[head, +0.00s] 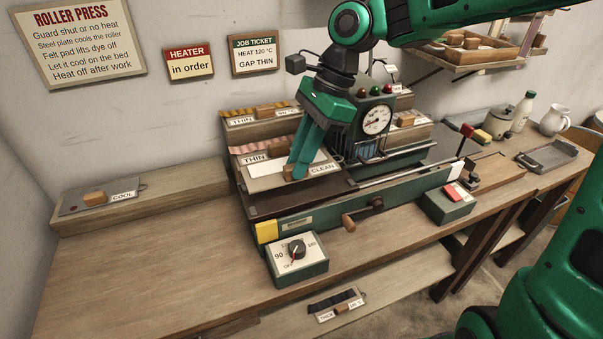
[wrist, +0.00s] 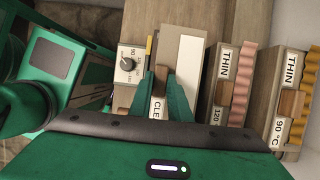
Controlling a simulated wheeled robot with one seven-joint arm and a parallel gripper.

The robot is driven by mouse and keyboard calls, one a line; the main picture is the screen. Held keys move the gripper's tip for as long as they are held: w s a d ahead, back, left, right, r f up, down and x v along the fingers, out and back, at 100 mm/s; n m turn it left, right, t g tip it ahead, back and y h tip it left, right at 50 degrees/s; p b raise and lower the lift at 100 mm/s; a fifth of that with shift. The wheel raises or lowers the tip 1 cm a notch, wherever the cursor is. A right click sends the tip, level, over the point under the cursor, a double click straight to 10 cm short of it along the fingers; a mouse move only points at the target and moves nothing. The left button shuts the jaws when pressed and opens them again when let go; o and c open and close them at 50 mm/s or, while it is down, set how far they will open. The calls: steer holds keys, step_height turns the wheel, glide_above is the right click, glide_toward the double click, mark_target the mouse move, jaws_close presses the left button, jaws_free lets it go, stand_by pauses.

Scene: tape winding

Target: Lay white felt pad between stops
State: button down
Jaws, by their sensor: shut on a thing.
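The white felt pad (head: 268,183) is a flat pale board with a "CLEAN" label and a small wooden grip. It lies level over the left part of the press bed (head: 262,205), left of the gauge housing. My gripper (head: 297,172) points down and is shut on the pad's wooden grip. In the wrist view the pad (wrist: 190,62) shows beyond the fingers (wrist: 165,92), which partly cover its label. I cannot tell whether the pad touches the bed. I cannot make out the stops clearly.
Behind the pad, "THIN" pads (head: 258,151) sit on stepped shelves. The gauge housing (head: 375,120) stands close on the right. A heater dial box (head: 297,258) and crank (head: 350,220) are in front. A "COOL" plate (head: 98,198) lies left; the bench's front left is clear.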

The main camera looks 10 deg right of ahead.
steer(key=shift+w+d+f, duration=0.25)
steer(key=shift+d+f, duration=0.05)
steer(key=shift+f, duration=1.95)
steer(key=shift+f, duration=0.2)
steer(key=c, duration=1.7)
jaws_free()
steer(key=shift+o, duration=0.2)
steer(key=shift+r, duration=0.35)
steer(key=v, duration=1.1)
steer(key=shift+d+r, duration=0.25)
steer(key=shift+r, duration=0.1)
